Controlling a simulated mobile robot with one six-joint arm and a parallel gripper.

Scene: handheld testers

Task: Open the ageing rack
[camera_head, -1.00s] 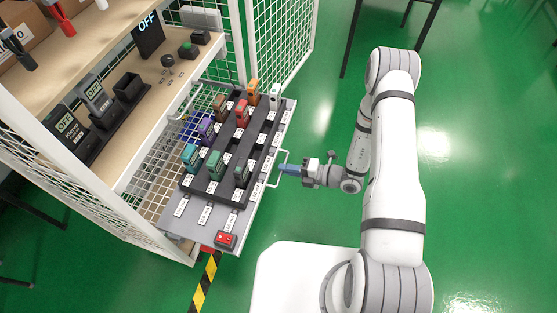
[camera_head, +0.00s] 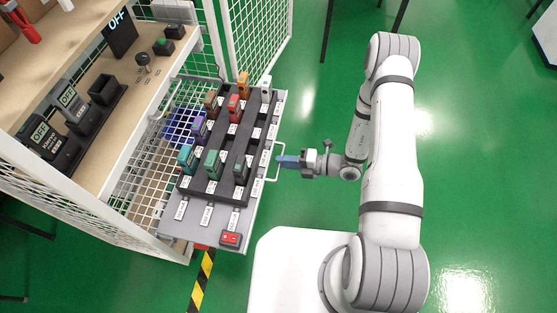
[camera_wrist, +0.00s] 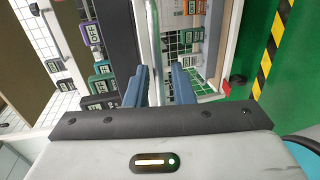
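The ageing rack (camera_head: 247,203) is a grey pull-out shelf extended from the white mesh cabinet. It carries a dark stepped holder with several coloured handheld testers. Its pale bar handle (camera_head: 277,165) stands out from the front edge, and shows as an upright bar in the wrist view (camera_wrist: 153,35). My gripper (camera_head: 281,160) is at the handle. In the wrist view its two blue fingers (camera_wrist: 158,82) are apart, with a gap between them and the bar in line with that gap. I cannot tell whether either finger touches the bar.
A wooden bench (camera_head: 120,135) with devices and displays is at the left. A mesh door (camera_head: 252,45) stands open behind the rack. Yellow-black tape (camera_head: 201,283) marks the green floor, which is clear at right.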

